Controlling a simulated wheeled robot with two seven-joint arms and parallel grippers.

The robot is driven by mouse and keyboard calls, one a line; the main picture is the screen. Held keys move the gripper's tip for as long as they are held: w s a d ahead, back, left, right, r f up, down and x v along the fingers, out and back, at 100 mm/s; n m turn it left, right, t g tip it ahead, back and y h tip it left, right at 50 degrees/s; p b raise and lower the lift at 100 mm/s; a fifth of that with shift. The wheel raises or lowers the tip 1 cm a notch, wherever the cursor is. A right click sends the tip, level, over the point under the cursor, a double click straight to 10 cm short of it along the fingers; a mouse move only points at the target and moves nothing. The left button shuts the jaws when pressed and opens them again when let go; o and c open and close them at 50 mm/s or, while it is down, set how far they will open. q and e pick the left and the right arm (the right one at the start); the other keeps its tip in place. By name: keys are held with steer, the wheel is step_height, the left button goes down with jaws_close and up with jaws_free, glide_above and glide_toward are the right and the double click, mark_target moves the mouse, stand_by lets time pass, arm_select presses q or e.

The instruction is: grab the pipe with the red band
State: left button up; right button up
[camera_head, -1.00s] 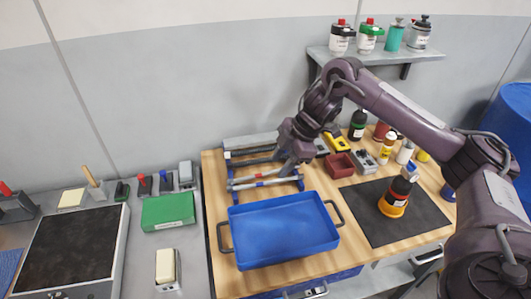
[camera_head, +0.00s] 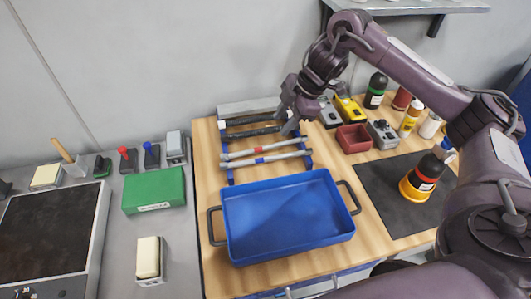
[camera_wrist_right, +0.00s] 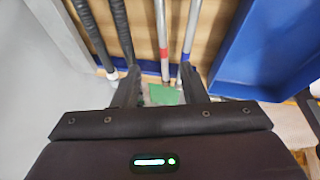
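The pipe with the red band (camera_wrist_right: 162,35) is a silver pipe. In the right wrist view it runs down between my fingers, its red band just beyond the fingertips. A second silver pipe with a blue band (camera_wrist_right: 190,35) lies beside it, close to the right finger. My right gripper (camera_head: 290,128) is over the rack's right side. It is open in the wrist view (camera_wrist_right: 162,88), with no visible grip. My left gripper is not in view.
Black pipes (camera_head: 250,132) lie behind the silver ones. A blue tray (camera_head: 228,235) stands in front of the rack. A dark red bin (camera_head: 353,138) and several bottles stand to the right. A green case (camera_head: 155,190) lies to the left.

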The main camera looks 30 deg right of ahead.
mark_target(267, 146)
steer(key=shift+s+x, duration=0.15)
steer(key=shift+x, duration=2.3)
steer(key=shift+s+x, duration=0.15)
steer(key=shift+x, duration=2.3)
jaws_close()
